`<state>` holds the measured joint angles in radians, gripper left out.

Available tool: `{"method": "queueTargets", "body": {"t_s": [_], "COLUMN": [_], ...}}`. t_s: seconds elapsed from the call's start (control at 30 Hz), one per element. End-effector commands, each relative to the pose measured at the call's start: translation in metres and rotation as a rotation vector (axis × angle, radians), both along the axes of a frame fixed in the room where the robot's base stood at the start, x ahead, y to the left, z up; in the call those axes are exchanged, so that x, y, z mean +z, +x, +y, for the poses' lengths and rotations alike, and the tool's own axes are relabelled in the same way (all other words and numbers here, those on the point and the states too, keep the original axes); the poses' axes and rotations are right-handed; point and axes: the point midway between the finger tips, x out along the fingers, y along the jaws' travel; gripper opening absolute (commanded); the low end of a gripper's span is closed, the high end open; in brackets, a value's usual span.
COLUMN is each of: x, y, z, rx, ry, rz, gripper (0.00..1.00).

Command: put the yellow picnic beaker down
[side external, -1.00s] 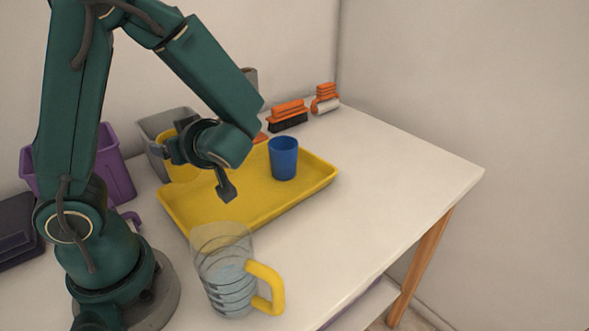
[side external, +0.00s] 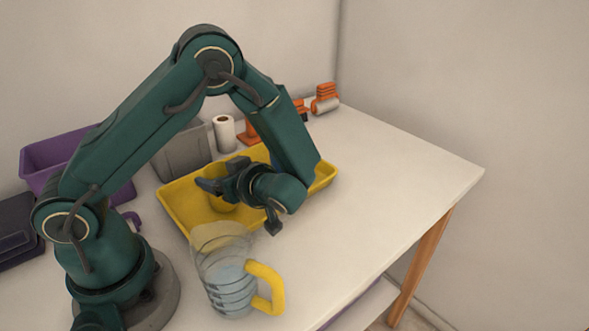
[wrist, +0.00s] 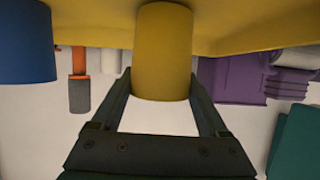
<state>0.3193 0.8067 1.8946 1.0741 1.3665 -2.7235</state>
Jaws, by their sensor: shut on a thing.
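The yellow picnic beaker (side external: 222,205) is between the fingers of my gripper (side external: 220,177), at the left part of the yellow tray (side external: 178,212). My gripper is shut on it. In the wrist view the beaker (wrist: 163,45) stands out between the two dark fingers (wrist: 160,80), with the tray (wrist: 90,22) behind it. The beaker looks roughly upright. I cannot tell whether its base touches the tray.
A clear jug with a yellow handle (side external: 265,290) stands in front of the tray. The counter's right side is clear (side external: 400,180).

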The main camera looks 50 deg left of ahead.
Motion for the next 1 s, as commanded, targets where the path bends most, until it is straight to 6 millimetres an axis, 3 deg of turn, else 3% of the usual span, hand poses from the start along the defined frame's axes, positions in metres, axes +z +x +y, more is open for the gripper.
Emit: {"method": "queueTargets", "body": {"t_s": [0.37,0.4,0.47,0.8,1.0], "x": [-0.003,-0.004,-0.004,0.0,0.012], "y": [0.0,0.0,0.0,0.0,0.003], "z": [0.0,0.0,0.0,-0.002,-0.032], "rx": [0.0,0.0,-0.001,-0.001,-0.006], "ry": [0.0,0.0,0.0,-0.001,-0.003], "rz": [0.001,0.0,-0.001,-0.002,-0.006], "gripper": [0.0,0.81,1.0,1.0,1.0]}}
